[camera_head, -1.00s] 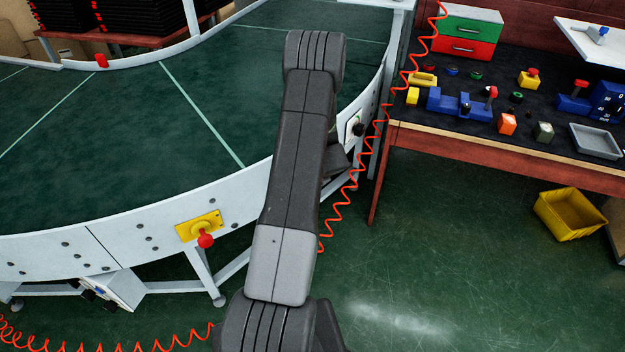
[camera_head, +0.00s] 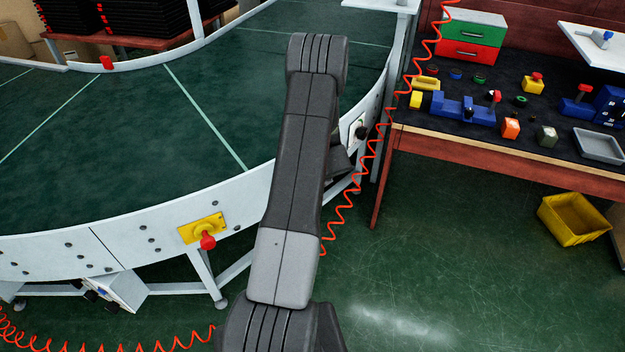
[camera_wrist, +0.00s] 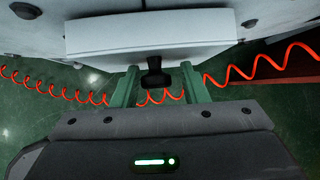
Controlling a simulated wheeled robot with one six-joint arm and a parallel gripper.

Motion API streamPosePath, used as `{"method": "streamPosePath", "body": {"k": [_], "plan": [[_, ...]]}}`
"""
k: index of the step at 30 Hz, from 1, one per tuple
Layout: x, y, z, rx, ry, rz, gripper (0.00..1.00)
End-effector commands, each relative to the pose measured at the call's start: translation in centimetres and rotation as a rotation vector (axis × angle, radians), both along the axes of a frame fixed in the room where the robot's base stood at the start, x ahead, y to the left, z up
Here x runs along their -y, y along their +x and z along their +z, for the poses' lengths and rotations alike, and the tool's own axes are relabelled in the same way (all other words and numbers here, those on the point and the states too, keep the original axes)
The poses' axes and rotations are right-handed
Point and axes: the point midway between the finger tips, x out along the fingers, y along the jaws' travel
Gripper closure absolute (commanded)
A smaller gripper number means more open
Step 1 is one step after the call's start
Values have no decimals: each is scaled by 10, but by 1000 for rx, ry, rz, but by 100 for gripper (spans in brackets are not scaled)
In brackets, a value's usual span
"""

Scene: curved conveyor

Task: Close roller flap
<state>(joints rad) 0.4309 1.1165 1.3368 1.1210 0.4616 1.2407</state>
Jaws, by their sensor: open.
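In the wrist view my gripper (camera_wrist: 159,72) is open, its two green fingers on either side of a black handle (camera_wrist: 154,77). A gap shows between the handle and each finger. The handle sits below the front edge of a white panel (camera_wrist: 150,34), which looks like the roller flap, under the conveyor side. In the head view a white plate with a black knob (camera_head: 361,132) shows on the conveyor's outer side, right of my arm. My arm hides the gripper there. I cannot tell how far the flap stands open.
The curved green conveyor (camera_head: 120,125) fills the left. A yellow plate with a red button (camera_head: 207,241) is on its side. A coiled red hose (camera_wrist: 265,66) runs close behind the fingers.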

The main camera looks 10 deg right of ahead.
Motion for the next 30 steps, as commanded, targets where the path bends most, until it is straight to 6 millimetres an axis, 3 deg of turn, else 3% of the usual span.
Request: {"method": "streamPosePath", "body": {"k": [8,24,30], "plan": [[-2,-4,7,0,6,4,55],[22,-60,89,3,2,-2,55],[27,-73,108,2,1,-1,55]]}}
